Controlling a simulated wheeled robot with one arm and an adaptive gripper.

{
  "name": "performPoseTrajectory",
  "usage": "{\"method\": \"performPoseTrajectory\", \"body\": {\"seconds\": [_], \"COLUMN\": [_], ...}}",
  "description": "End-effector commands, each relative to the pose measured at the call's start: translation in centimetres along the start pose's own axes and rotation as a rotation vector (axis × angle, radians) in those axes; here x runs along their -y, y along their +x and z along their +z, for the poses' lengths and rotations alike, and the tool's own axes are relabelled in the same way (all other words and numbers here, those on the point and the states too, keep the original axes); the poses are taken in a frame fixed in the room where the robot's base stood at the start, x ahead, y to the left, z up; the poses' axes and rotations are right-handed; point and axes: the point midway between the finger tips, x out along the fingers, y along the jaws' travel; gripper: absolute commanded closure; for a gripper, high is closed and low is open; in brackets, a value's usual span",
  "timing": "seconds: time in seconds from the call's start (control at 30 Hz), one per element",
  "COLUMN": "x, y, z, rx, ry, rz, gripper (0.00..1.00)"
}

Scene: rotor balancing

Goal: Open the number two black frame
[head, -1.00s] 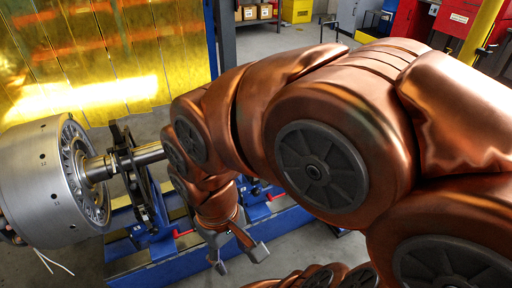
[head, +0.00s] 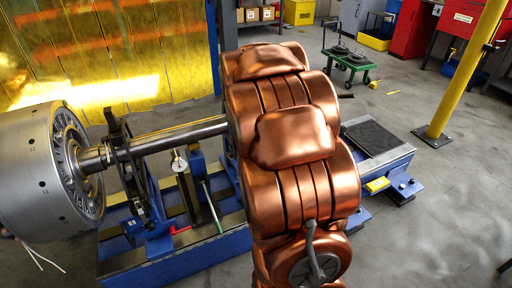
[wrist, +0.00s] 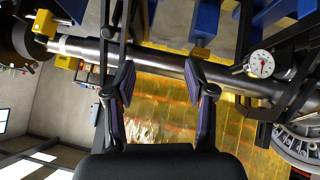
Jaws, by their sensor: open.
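A black frame (head: 125,165) stands around the steel shaft (head: 180,138) near the rotor in the head view. In the wrist view, one black frame (wrist: 290,100) crosses the shaft at the right, by the rotor. Another black upright (wrist: 104,45) crosses it at the left, just beside my left finger. I cannot read a number on either one. My gripper (wrist: 159,70) is open and empty, with the shaft (wrist: 160,62) passing across beyond its fingertips. In the head view my own arm hides the gripper and the shaft's right end.
The silver rotor (head: 35,165) is at the left. A dial gauge (head: 178,163) stands by the shaft and also shows in the wrist view (wrist: 260,63). The blue base (head: 180,255) runs below. A yellow post (head: 465,75) and green cart (head: 350,62) stand on open floor at the right.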

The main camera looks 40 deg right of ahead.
Motion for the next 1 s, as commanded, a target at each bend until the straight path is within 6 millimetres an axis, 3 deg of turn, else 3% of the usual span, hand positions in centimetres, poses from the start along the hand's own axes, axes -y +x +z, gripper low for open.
{"method": "performPoseTrajectory", "body": {"seconds": [0.03,0.2,0.5,0.8,1.0], "x": [-0.9,-3.3,-6.8,-9.3,-10.0], "y": [2.0,6.5,11.6,12.4,12.1], "z": [0.7,1.0,3.0,5.3,5.5], "rx": [-0.034,-0.195,-0.497,-0.751,-0.815], "ry": [0.009,0.031,0.115,0.222,0.249], "rz": [0.004,0.000,-0.023,-0.030,-0.028], "gripper": [0.45,0.45,0.45,0.45,0.45]}}
